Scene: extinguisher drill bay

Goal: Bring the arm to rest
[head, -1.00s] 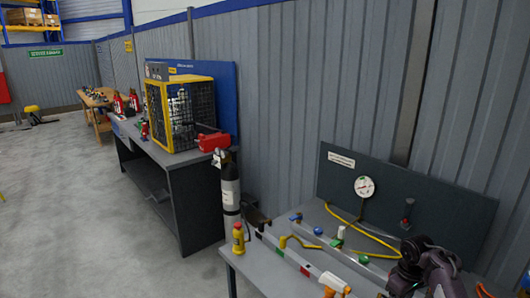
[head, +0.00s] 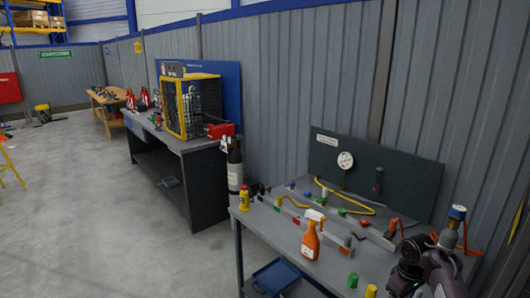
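A dark purple-black arm of mine (head: 428,268) comes into the head view at the lower right corner, over the right part of the near grey bench (head: 290,232). Its rounded joints and links are bent. I cannot make out gripper fingers on it. Neither gripper can be seen. A canister with a blue and white top (head: 457,213) shows just behind the arm; I cannot tell whether it touches it.
An orange spray bottle (head: 311,240), a yellow bottle (head: 244,199) and green caps stand on the near bench. A gauge (head: 345,160) is on its back panel. Grey floor at left is open.

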